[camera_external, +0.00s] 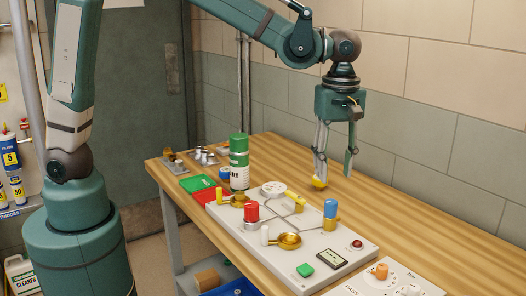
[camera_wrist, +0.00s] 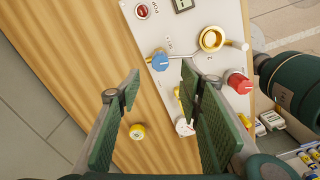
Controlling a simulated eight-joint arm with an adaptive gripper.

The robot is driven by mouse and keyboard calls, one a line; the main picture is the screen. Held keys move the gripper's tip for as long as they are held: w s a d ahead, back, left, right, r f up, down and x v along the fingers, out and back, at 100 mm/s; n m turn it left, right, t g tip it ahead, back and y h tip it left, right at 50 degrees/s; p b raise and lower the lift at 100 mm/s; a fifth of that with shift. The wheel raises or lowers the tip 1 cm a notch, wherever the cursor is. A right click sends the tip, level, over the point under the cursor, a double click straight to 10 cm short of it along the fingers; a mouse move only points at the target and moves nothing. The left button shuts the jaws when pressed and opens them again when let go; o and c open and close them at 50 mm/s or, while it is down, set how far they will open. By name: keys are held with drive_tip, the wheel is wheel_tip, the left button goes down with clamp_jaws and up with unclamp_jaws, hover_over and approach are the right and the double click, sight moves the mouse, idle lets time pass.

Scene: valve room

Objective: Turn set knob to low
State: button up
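A red knob (camera_external: 251,210) is on the panel's left part and shows in the wrist view (camera_wrist: 239,83). An orange knob (camera_external: 381,271) sits on a second white panel at the lower right. My gripper (camera_external: 335,176) is open, pointing down above the table behind the white panel. Its spread fingers show in the wrist view (camera_wrist: 160,88), with nothing held.
A yellow round piece (camera_wrist: 137,131) lies on the wooden table, below the gripper. The panel also bears a brass ring valve (camera_external: 286,240), a red button (camera_external: 357,243) and a green button (camera_external: 304,270). A green bottle (camera_external: 239,162) stands at its left. Tabletop (camera_external: 410,225) right of the gripper is clear.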

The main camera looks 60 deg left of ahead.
drive_tip(key=shift+r, duration=0.7)
drive_tip(key=s+a+r+m+t+h, duration=0.1)
drive_tip(key=s+a+r+m, duration=0.15)
drive_tip(key=a, duration=0.85)
drive_tip(key=s+a+r+m+t, duration=0.1)
drive_tip(key=a+r+m+t, duration=0.2)
drive_tip(key=a, duration=0.9)
drive_tip(key=s+a+m+t, duration=0.1)
drive_tip(key=s+a+m, duration=0.3)
drive_tip(key=a, duration=0.6)
drive_tip(key=s+a+f+m+t+y, duration=0.1)
drive_tip(key=s+a+m, duration=0.3)
drive_tip(key=s+a, duration=0.4)
drive_tip(key=shift+s+a+f+t, duration=0.35)
drive_tip(key=shift+a+t, duration=0.25)
drive_tip(key=shift+a, duration=0.7)
